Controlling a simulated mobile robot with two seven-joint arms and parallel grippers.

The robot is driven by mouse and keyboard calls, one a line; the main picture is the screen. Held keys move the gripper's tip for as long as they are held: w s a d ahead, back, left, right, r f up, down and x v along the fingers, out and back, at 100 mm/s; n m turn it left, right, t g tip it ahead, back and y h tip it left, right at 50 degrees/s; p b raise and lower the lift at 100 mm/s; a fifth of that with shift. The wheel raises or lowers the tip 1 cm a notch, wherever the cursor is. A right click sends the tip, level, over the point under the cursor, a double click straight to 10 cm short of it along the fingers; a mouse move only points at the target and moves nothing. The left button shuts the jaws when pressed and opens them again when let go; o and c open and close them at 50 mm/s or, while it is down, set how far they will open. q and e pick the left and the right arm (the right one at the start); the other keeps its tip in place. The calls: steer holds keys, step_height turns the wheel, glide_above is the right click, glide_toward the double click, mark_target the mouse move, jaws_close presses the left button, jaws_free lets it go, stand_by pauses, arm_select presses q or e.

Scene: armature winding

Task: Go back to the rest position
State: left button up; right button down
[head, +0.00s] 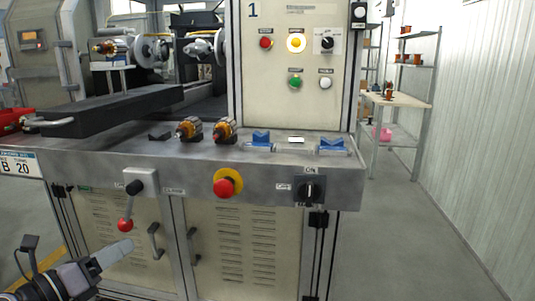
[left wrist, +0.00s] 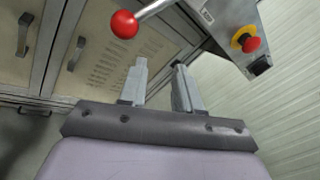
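My left gripper (head: 112,252) is at the lower left of the head view, in front of the machine's cabinet doors and below the front edge of the worktop. In the left wrist view its two fingers (left wrist: 160,84) stand apart with nothing between them. A lever with a red ball knob (head: 125,224) hangs on the machine front just above the gripper in the head view. The knob also shows in the left wrist view (left wrist: 124,24), beyond the fingertips and apart from them. My right gripper is in neither view.
The grey worktop (head: 330,188) carries two copper-wound armatures (head: 225,131) and blue V-shaped holders (head: 261,140). A red emergency button (head: 224,187) and a rotary switch (head: 309,190) sit on its front. Shelves (head: 405,95) stand at the back right. The floor at right is clear.

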arm_select(q)
steer(key=s+d+f+n+g+y, duration=0.2)
steer(key=s+d+f+n, duration=0.4)
steer(key=f+n, duration=0.4)
steer(key=s+d+f+n+g+y, duration=0.1)
steer(key=s+d+f+n+g, duration=0.15)
steer(key=s+f+n, duration=0.75)
steer(key=s+d+f+n+g+y, duration=0.15)
steer(key=s+d+f+n, duration=0.45)
steer(key=n, duration=0.7)
step_height(320, 180, up, 12)
steer(key=a+y+p, duration=0.1)
steer(key=p, duration=1.4)
steer(key=shift+w+a+p, duration=0.35)
steer(key=shift+w, duration=0.05)
steer(key=shift+f, duration=0.1)
